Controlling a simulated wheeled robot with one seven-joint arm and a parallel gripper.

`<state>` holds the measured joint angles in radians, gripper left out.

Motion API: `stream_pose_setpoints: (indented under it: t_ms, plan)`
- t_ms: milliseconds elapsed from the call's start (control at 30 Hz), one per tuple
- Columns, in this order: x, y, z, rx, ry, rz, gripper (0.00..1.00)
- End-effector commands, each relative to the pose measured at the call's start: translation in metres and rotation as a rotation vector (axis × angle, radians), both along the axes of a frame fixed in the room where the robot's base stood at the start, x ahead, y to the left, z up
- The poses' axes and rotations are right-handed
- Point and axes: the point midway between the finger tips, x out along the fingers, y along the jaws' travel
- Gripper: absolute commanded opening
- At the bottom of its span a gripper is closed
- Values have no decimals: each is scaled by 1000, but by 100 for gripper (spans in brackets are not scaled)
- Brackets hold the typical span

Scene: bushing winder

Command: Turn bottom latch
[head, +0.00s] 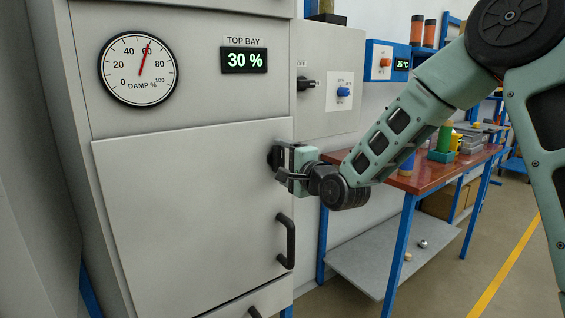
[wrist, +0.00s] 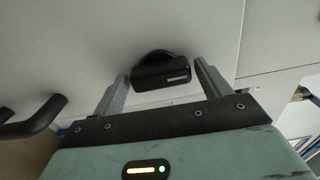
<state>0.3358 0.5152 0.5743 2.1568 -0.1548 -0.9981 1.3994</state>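A black latch knob (wrist: 160,72) with a round base and a small pale mark sits on the grey cabinet door. In the wrist view it lies between the two fingers of my gripper (wrist: 162,82), with a gap on each side. My gripper is open. In the head view my gripper (head: 284,170) is at the upper right edge of the door, and only the dark left edge of the latch (head: 272,157) shows behind it. I cannot tell whether any finger touches the door.
A black door handle (head: 286,241) stands out just below my gripper. A grey box (head: 327,80) with a black switch (head: 306,83) and a blue knob (head: 344,91) is up to the right. A red-topped workbench (head: 418,180) stands to the right beyond it.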

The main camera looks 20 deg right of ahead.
Motion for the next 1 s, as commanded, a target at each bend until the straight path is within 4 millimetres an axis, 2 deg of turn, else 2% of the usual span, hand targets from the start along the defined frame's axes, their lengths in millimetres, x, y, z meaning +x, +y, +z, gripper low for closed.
stream_pose_setpoints:
  t_ms: [333,467,567,933,1000]
  plan:
    - [-2,0,0,-2,-1,1,85]
    - [-12,-4,0,-3,-2,0,85]
    - [-29,-9,0,-3,-1,0,85]
    - [-112,-37,0,-5,-1,-1,85]
    - [-116,-39,-4,-3,-8,0,85]
